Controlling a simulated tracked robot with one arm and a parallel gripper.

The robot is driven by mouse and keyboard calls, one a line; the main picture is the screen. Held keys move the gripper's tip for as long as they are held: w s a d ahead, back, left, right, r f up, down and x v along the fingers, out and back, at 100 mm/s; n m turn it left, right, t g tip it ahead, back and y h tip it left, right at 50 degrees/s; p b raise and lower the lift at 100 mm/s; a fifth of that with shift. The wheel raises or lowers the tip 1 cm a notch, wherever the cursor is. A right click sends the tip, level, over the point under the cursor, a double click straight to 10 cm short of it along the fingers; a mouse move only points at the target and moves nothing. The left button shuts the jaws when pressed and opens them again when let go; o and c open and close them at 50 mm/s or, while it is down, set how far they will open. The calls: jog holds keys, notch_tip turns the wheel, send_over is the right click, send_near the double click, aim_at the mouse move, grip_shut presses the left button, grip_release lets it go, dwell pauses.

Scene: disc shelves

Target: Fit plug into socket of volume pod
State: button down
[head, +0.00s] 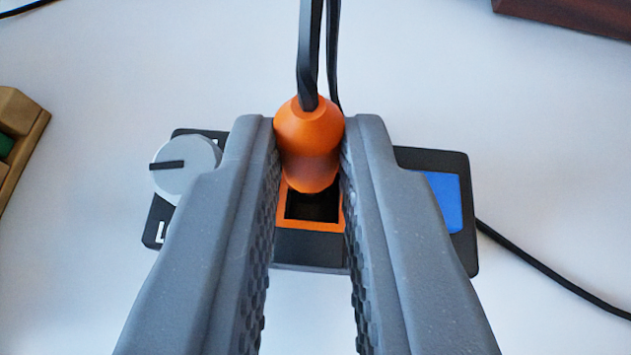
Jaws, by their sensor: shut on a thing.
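My gripper (309,165) is shut on the orange plug (308,140), its two grey ridged fingers on either side of it. A black cable runs up from the plug's top. The volume pod (437,165) is a black box lying below, partly hidden by my fingers. Its socket (312,208) is a dark square opening with an orange rim. The plug overlaps the socket's far edge in the picture, and most of the opening shows on the near side.
The pod carries a grey knob (186,168) on the left and a blue panel (446,200) on the right. A black cable (545,268) leaves its right side. A tan box (18,140) stands at the left edge, a dark brown thing (575,14) at top right. The white surface around is clear.

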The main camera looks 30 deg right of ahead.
notch_tip(320, 180, down, 2)
jog(key=shift+r, duration=0.1)
jog(key=c, duration=1.7)
grip_release()
jog(key=p+v, duration=0.1)
jog(key=v, duration=1.1)
jog(key=shift+p, duration=0.35)
jog(key=shift+r, duration=0.1)
